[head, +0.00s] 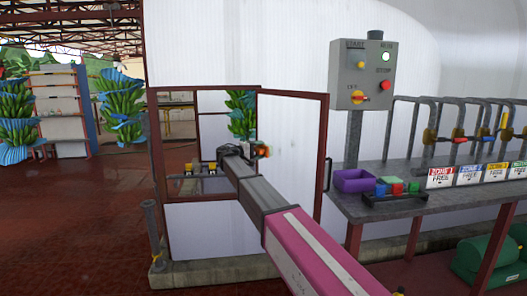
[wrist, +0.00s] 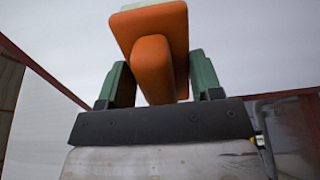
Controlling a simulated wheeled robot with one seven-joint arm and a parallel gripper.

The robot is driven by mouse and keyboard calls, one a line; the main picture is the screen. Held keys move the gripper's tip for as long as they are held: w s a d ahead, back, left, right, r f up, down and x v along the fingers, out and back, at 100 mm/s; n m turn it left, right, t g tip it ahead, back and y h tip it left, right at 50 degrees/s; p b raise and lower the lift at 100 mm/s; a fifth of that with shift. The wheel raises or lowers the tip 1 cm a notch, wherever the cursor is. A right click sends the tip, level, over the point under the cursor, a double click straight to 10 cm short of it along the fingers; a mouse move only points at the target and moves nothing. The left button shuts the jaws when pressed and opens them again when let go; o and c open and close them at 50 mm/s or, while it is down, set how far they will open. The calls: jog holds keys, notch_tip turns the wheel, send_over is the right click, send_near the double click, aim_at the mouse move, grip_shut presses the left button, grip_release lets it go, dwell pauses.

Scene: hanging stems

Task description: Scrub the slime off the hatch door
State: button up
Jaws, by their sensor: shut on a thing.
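The hatch door (head: 293,150) is a white panel in a dark red frame. It stands swung open on the right of the hatch opening, with a few faint marks on its face. My gripper (head: 258,151) is in front of the door's left part. In the wrist view, my gripper (wrist: 158,82) has its green fingers shut on an orange scrubber (wrist: 153,68) with a pale edge at its top. A white surface fills the background there. I cannot tell whether the scrubber touches the door. My arm hides the door's lower left part.
The hatch opening (head: 205,197) has a red frame above a concrete kerb. A grey control box (head: 361,75) on a post stands right of the door. A bench (head: 400,207) holds a purple bin (head: 354,181) and coloured blocks. Open floor lies left.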

jog(key=shift+s+a, duration=0.15)
jog(key=shift+a, duration=0.05)
jog(key=v, duration=0.3)
dwell(0.5)
dwell(0.4)
